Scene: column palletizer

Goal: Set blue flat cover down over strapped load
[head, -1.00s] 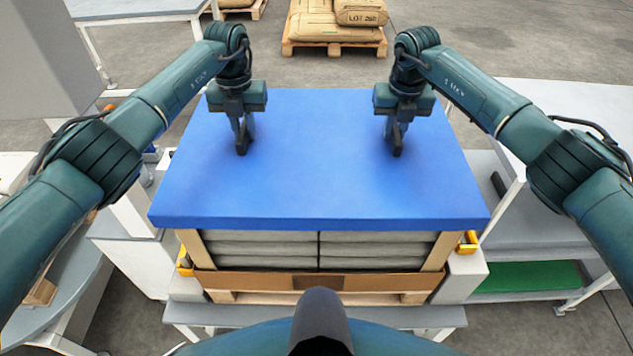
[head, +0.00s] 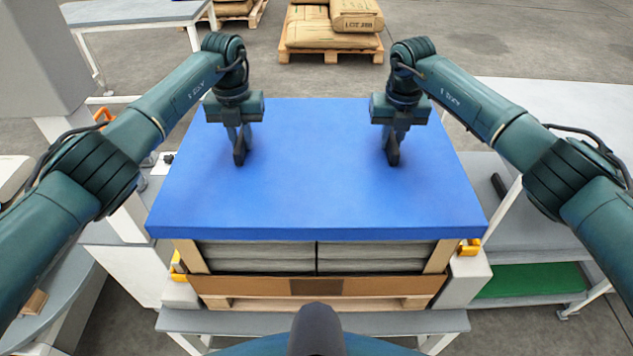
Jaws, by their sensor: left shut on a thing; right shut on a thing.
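The blue flat cover (head: 315,190) lies level above the strapped load, its front edge overhanging on both sides. The load (head: 260,257) shows only below that edge: grey stacked layers, a dark vertical strap, pale corner posts and a brown cardboard band (head: 250,286) on a pallet. I cannot tell whether the cover touches the load; its top is hidden. My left gripper (head: 239,158) is shut on the cover at its left part, pointing down. My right gripper (head: 393,158) is shut on the cover at its right part. What exactly the fingers grip is not clear.
The load stands on a grey table (head: 390,322) with yellow-fitted blocks (head: 468,272) at its sides. A bench with a green mat (head: 530,281) is at right. A pallet of brown sacks (head: 331,30) stands behind, with open floor around it.

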